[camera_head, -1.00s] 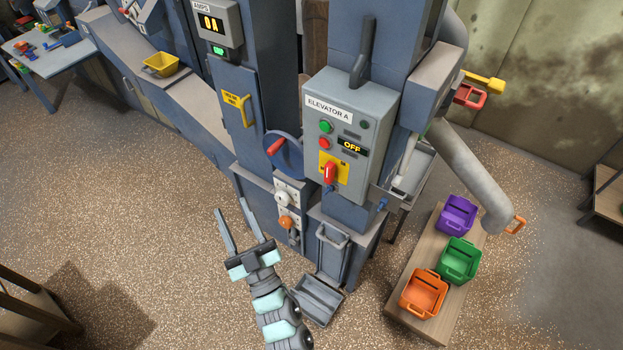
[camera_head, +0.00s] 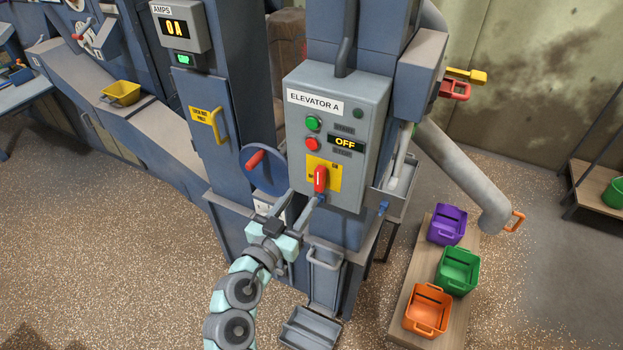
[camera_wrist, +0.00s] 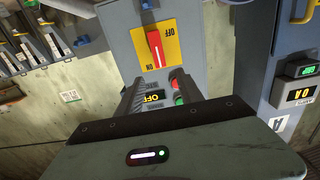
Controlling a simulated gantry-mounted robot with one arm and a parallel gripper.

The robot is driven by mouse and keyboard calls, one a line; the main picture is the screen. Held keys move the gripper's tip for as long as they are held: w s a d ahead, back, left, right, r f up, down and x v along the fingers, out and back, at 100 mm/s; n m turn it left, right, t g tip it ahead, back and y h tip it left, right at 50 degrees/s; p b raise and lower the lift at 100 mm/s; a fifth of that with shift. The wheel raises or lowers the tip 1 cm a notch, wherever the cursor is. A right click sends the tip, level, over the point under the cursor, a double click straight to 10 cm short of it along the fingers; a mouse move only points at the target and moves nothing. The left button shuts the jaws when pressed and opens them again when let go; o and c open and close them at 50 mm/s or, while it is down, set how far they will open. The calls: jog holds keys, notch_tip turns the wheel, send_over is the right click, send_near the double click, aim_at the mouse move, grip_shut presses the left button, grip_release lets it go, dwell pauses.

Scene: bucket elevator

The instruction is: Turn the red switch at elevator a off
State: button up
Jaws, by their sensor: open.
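The red switch (camera_head: 320,179) is a rotary handle on a yellow plate (camera_head: 332,172), low on the grey box labelled ELEVATOR A (camera_head: 345,108). Its handle stands roughly upright. In the wrist view, which is upside down, the red handle (camera_wrist: 155,48) has a white line along it; the word ON is by one end and OFF is to one side. My gripper (camera_head: 304,199) is open and empty, just below and left of the switch, its fingertips close to the plate. I cannot tell whether the right finger touches anything.
Above the switch are a green button (camera_head: 313,123), a red button (camera_head: 312,144) and a display reading OFF (camera_head: 345,144). A blue handwheel (camera_head: 262,170) stands close on the left. A bench (camera_head: 405,325) with purple, green and orange buckets is at the right.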

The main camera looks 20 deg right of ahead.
aim_at(318, 174)
jog(key=p+x, duration=0.1)
jog(key=x, duration=0.9)
jog(key=shift+c, duration=0.4)
grip_shut()
